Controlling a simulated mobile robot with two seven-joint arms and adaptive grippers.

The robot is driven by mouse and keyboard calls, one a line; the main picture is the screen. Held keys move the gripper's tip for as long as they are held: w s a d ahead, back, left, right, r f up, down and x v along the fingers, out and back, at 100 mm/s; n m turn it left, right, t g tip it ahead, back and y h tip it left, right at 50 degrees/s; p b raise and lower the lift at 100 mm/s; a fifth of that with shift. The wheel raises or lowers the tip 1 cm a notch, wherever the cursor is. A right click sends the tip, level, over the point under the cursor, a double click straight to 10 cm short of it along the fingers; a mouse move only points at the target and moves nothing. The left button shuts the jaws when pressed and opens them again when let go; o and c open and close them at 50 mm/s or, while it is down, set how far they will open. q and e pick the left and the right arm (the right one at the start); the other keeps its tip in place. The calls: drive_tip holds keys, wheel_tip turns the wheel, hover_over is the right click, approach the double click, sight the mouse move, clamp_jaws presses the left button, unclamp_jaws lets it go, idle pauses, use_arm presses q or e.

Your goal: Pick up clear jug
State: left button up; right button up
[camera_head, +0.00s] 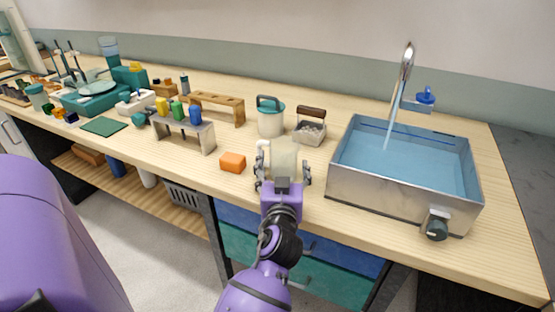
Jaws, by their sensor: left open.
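A pale, cloudy-looking jug (284,153) stands on the wooden counter near its front edge, in the middle of the head view. What looks like its handle shows on its left side. My left gripper (283,176) is at the near side of the jug, with its fingers apart to the left and right of the jug's lower part. The gripper is open; I cannot tell whether the fingers touch the jug. The jug's base is hidden behind the gripper. My right gripper is not in view.
An orange block (233,162) lies left of the jug. A metal sink (375,191) holding water is on the right. A rack (185,134) with coloured pieces stands left.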

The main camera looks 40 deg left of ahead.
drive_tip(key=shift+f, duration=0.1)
use_arm(q)
drive_tip(key=c, duration=1.4)
drive_tip(key=shift+r, duration=0.15)
